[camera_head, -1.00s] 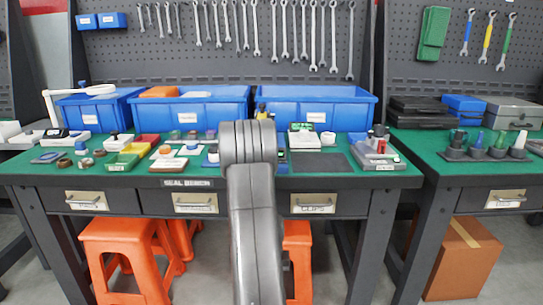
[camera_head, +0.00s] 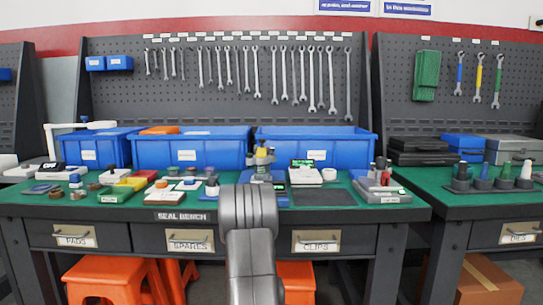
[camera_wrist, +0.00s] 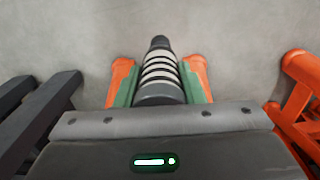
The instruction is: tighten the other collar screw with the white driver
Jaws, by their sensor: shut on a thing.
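In the wrist view, my gripper (camera_wrist: 160,92) has orange and green fingers closed on both sides of a dark round tool with white bands (camera_wrist: 160,68). It may be the white driver; its narrow dark end points away from the camera, over grey floor. In the head view my arm stands in front of the bench and my gripper does not show. A small fixture with a blue base (camera_head: 262,162) stands on the bench just behind the arm, partly hidden. Its collar screws are too small to make out.
The green-topped seal bench (camera_head: 330,212) holds small trays, parts and a grey block with upright tools (camera_head: 383,185). Blue bins (camera_head: 315,147) line its back. A rack (camera_head: 493,185) with coloured upright pieces is on the right bench. Orange stools (camera_head: 100,280) stand below.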

